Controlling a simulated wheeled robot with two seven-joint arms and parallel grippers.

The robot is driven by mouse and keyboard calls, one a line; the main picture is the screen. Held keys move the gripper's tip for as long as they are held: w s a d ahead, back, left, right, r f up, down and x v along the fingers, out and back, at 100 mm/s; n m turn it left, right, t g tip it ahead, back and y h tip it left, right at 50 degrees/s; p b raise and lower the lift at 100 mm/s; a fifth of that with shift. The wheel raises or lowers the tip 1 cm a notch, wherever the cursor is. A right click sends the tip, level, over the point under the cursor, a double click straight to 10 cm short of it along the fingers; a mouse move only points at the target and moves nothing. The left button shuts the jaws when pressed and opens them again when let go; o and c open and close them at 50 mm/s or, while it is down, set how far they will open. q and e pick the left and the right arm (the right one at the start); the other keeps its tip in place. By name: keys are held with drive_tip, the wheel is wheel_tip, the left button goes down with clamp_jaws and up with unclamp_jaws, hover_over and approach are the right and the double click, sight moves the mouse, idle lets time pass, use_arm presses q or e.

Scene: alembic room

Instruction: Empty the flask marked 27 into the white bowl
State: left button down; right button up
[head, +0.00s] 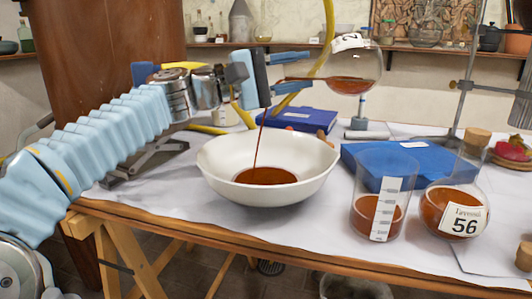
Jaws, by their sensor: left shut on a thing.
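My left gripper (297,73) is shut on the neck of a round glass flask (362,68). The flask lies tipped on its side above the table, its bulb to the right and its mouth to the left. Its tilted white label shows only in part; a 2 can be made out. Some red-brown liquid lies along the low side of the bulb. A thin stream falls from the mouth into the white bowl (222,165), which stands upright on the table. A red-brown pool (265,176) covers the bowl's bottom. My right gripper is not in view.
A graduated beaker (365,178) and a corked flask marked 56 (432,208), both with red-brown liquid, stand right of the bowl. A blue book (400,158) lies behind them. A metal stand (463,105) rises at the right. The table's front edge (290,238) is close to the bowl.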

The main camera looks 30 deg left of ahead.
use_arm(q)
drive_tip(key=shift+s+a+r+n+t+h+b, duration=0.15)
drive_tip(key=shift+n+t+h+b, duration=0.5)
drive_tip(key=shift+b, duration=1.6)
idle(1.5)
drive_tip(key=shift+f+t+b, duration=0.2)
drive_tip(key=shift+t+b, duration=0.05)
drive_tip(key=shift+b, duration=0.3)
drive_tip(key=shift+r, duration=0.2)
